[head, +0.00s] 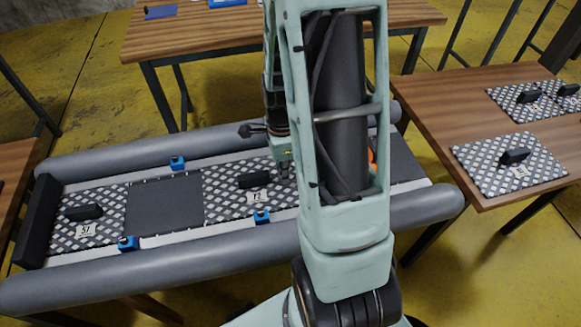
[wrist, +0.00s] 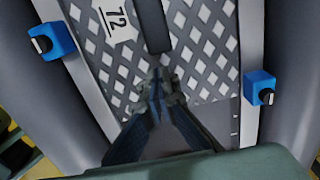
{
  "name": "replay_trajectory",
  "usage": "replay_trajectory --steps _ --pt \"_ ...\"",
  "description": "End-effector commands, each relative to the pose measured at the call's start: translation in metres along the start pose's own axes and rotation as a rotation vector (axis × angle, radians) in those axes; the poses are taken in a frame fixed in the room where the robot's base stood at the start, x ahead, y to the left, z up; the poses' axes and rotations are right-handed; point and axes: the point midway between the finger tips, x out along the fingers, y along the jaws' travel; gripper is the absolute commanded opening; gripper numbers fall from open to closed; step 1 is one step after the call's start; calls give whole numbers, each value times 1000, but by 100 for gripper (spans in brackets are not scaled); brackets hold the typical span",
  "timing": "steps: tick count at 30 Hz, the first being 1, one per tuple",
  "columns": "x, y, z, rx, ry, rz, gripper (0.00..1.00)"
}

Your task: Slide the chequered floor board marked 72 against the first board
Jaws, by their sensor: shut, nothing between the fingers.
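The chequered board marked 72 (head: 226,207) lies in the boat between the grey tubes, with a black handle (head: 254,180) on top. In the wrist view its label (wrist: 115,20) and handle (wrist: 156,28) are at the top. Another chequered board, marked 57 (head: 100,233), lies at the boat's left end beside a black end piece. A plain dark gap (head: 165,203) separates the two boards. My gripper (head: 285,172) is shut and empty, pointing down by the right end of the handle; its fingertips (wrist: 158,82) appear over board 72. Contact cannot be told. My arm hides part of the boat's right side.
Blue clips (head: 128,243) sit along both side strips; others show in the wrist view (wrist: 260,87). Grey tubes (head: 120,285) flank the floor. More chequered boards (head: 510,163) lie on the right table (head: 450,110). Another table (head: 200,40) stands behind.

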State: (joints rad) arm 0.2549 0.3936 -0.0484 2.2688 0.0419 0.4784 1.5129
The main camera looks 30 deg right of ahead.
Motion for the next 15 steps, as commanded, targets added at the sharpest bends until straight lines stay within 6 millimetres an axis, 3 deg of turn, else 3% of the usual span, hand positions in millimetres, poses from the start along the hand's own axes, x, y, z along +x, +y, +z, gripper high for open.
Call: replay_trajectory --steps 6,15 --pt "0 0 18 0 1 1 0" --pt "-1 0 20 1 1 1 0"
